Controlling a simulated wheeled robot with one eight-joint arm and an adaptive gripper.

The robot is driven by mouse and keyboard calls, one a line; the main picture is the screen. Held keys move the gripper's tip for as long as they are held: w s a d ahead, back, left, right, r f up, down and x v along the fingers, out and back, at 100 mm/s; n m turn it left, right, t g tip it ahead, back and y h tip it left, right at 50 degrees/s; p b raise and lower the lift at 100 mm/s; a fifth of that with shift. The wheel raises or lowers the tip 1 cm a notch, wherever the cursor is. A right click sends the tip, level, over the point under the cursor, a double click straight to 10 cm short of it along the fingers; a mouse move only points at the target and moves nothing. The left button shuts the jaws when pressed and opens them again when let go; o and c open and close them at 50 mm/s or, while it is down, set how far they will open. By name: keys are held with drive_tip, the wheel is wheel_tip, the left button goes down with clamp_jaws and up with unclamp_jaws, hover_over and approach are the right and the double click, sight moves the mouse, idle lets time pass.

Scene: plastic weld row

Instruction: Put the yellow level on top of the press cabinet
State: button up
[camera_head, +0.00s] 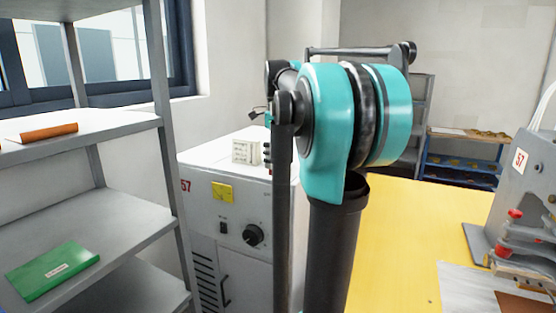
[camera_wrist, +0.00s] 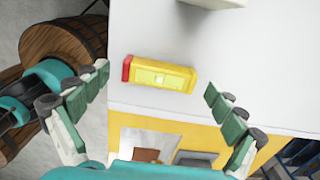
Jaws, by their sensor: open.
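The yellow level (camera_wrist: 160,77) with a red end lies flat on a pale grey-white surface in the wrist view, close to its edge. That surface looks like the top of the press cabinet (camera_wrist: 225,55). The grey cabinet (camera_head: 205,212), marked 57, stands left of centre in the head view. My gripper (camera_wrist: 157,83) is open, with one finger to each side of the level and a visible gap at both ends. How high the fingers are above it is hard to tell. In the head view my arm hides the level and most of the gripper.
A small white box (camera_head: 246,152) sits on the cabinet top. A yellow table (camera_head: 420,215) with a grey machine (camera_head: 525,180) is at right.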

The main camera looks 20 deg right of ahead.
sight(278, 163)
wheel_tip(278, 163, up, 12)
idle(0.5)
drive_tip(key=shift+r, duration=0.1)
